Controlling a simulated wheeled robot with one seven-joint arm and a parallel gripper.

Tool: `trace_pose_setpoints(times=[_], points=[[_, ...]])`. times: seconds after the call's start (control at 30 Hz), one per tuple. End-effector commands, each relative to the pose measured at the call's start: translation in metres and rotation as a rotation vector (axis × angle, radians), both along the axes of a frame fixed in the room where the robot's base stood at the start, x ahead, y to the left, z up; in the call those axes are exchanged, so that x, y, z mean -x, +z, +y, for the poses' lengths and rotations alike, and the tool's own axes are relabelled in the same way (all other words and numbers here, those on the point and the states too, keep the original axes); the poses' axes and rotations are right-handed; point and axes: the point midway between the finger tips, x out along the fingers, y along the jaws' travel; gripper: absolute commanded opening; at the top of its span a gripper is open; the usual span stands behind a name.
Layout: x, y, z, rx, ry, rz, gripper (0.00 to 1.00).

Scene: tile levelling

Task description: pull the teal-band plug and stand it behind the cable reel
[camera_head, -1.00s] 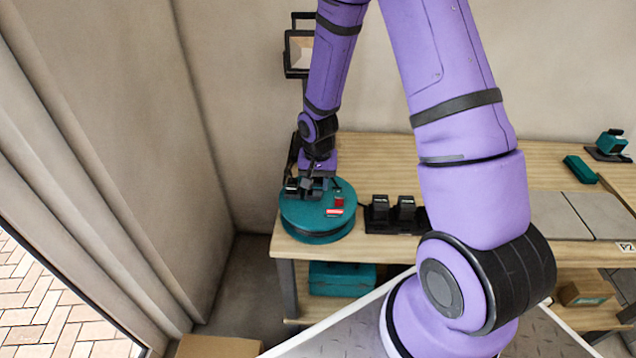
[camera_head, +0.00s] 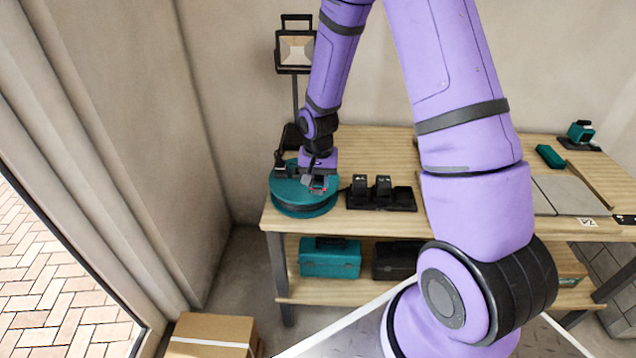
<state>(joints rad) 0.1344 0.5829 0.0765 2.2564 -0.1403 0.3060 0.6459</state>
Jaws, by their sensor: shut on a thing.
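The cable reel (camera_head: 290,208) is a round teal drum with a dark middle. It lies flat on the left end of the wooden bench. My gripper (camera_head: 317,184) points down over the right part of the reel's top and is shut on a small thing. The fingers mostly hide this thing, so its band colour cannot be made out; by its place it seems to be the teal-band plug. A small black upright piece (camera_head: 280,166) stands on the reel's left side, apart from my gripper.
A work lamp (camera_head: 296,50) on a stand is behind the reel. A black charger base (camera_head: 400,200) with black blocks is right of it. The wooden bench (camera_head: 385,150) is bare behind the charger. Teal case (camera_head: 329,262) sits on the shelf below; a cardboard box (camera_head: 214,335) is on the floor.

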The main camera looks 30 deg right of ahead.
Motion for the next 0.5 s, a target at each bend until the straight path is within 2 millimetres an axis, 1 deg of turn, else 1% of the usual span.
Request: trace_pose_setpoints(times=[0.5], points=[[0.000,0.027,0.000,0.000,0.000,0.000,0.03]])
